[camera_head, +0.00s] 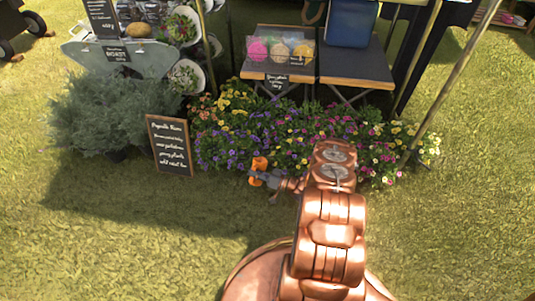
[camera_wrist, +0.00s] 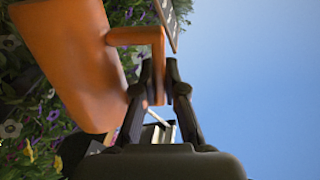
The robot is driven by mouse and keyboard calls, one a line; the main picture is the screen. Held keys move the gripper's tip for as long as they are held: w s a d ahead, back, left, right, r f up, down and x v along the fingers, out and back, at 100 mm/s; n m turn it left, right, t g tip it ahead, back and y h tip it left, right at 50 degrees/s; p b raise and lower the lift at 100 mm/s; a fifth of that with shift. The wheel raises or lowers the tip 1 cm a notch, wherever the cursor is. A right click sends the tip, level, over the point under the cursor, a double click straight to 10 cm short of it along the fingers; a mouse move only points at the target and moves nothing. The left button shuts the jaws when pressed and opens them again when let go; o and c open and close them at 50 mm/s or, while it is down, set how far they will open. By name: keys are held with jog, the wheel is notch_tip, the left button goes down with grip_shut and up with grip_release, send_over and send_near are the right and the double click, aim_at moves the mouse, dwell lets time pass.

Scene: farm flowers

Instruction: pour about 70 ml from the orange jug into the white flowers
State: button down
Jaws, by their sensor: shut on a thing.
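The orange jug (camera_head: 259,163) is small in the head view, in front of the flower bed's left-centre part. In the wrist view the jug (camera_wrist: 70,50) is large at the upper left, with its handle (camera_wrist: 135,36) toward my gripper (camera_wrist: 160,68). My gripper is shut on the handle; in the head view the gripper (camera_head: 270,178) partly covers the jug. White flowers (camera_wrist: 11,129) show among leaves behind the jug in the wrist view. The jug's mouth and contents are hidden, and no stream shows.
A mixed flower bed (camera_head: 240,130) of purple, yellow and pink blooms runs below a table (camera_head: 360,68). A chalkboard sign (camera_head: 170,146) stands left of the jug. A slanted pole (camera_head: 440,75) rises at the right. A grey-green bush (camera_head: 100,115) is at the left. The front grass is clear.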

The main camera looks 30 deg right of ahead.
aim_at(257, 166)
jog(key=shift+w+d+r+m+b, duration=0.35)
jog(key=shift+d+m+b, duration=0.15)
jog(key=shift+b, duration=0.1)
jog(key=shift+w+d+r+m+b, duration=0.15)
jog(key=shift+d+r+m+b, duration=0.1)
jog(key=shift+r+m+b, duration=0.45)
jog(key=shift+w+d+r+m+b, duration=0.15)
jog(key=shift+d+r+m+b, duration=0.05)
jog(key=shift+r+m+b, duration=0.25)
jog(key=shift+w+d+r+m+b, duration=0.2)
jog(key=shift+d+r+m+b, duration=0.1)
jog(key=shift+r+m+b, duration=0.3)
jog(key=shift+w+d+r+m+b, duration=0.25)
jog(key=shift+d+r+m+b, duration=0.2)
jog(key=shift+m+b, duration=0.2)
jog(key=shift+w+d+r+m+b, duration=0.3)
jog(key=shift+r+m+b, duration=0.2)
jog(key=shift+b, duration=0.15)
dwell(1.2)
jog(key=shift+s, duration=0.1)
